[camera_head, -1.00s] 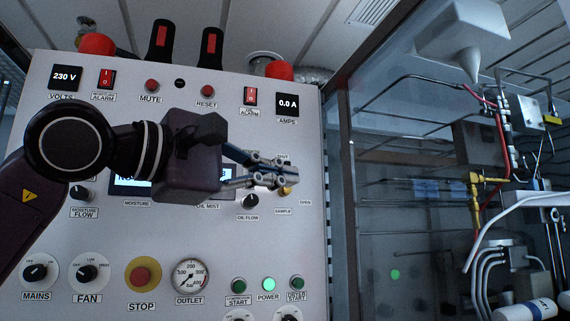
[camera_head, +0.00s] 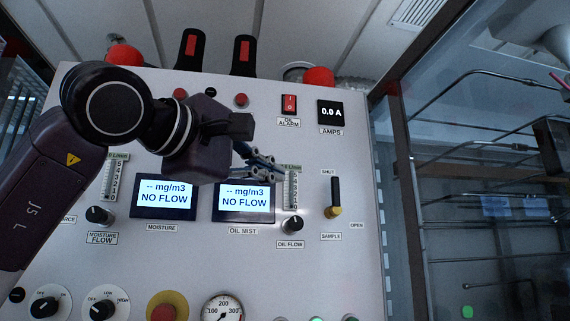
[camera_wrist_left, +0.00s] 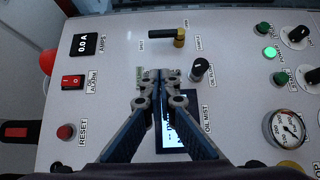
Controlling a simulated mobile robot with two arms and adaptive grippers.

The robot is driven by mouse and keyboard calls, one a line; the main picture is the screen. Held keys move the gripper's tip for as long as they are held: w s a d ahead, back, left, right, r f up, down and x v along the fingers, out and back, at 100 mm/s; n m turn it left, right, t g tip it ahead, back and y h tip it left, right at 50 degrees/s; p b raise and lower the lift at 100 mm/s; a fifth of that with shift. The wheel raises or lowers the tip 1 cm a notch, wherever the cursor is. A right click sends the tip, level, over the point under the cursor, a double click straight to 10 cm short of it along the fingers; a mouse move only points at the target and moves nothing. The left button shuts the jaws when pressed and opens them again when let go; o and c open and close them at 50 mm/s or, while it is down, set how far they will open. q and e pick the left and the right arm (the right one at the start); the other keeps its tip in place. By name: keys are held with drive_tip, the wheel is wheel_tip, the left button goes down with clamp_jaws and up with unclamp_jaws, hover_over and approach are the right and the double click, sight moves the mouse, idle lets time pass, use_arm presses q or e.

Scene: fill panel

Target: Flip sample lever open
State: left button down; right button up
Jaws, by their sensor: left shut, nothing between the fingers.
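The sample lever (camera_head: 335,196) is on the right part of the panel. Its black handle stands upright from a brass-coloured base, pointing to the SHUT label, with the OPEN label to the lower right. In the left wrist view, the lever (camera_wrist_left: 168,36) lies beyond the fingertips, unobstructed. My left gripper (camera_head: 279,173) is shut and empty, left of the lever and apart from it, in front of the oil flow gauge. The closed fingers also show in the left wrist view (camera_wrist_left: 160,77). My right gripper is not in view.
The oil flow knob (camera_head: 292,225) sits below the gauge, close to my left gripper. The oil mist display (camera_head: 245,198) is left of it. The oil alarm switch (camera_head: 289,103) and amps display (camera_head: 331,113) are above. A frame post (camera_head: 405,180) stands right of the panel.

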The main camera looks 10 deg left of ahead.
sight(335, 196)
use_arm(q)
drive_tip(key=p+x, duration=0.3)
drive_tip(key=x, duration=0.6)
drive_tip(key=shift+s+d+r, duration=0.1)
drive_tip(key=shift+d+r, duration=0.05)
drive_tip(key=shift+d, duration=0.05)
drive_tip(key=shift+w+d, duration=0.15)
drive_tip(key=shift+d, duration=0.4)
drive_tip(key=shift+w+d, duration=0.2)
drive_tip(key=shift+d, duration=0.35)
drive_tip(key=shift+d+p, duration=0.35)
drive_tip(key=shift+d, duration=0.2)
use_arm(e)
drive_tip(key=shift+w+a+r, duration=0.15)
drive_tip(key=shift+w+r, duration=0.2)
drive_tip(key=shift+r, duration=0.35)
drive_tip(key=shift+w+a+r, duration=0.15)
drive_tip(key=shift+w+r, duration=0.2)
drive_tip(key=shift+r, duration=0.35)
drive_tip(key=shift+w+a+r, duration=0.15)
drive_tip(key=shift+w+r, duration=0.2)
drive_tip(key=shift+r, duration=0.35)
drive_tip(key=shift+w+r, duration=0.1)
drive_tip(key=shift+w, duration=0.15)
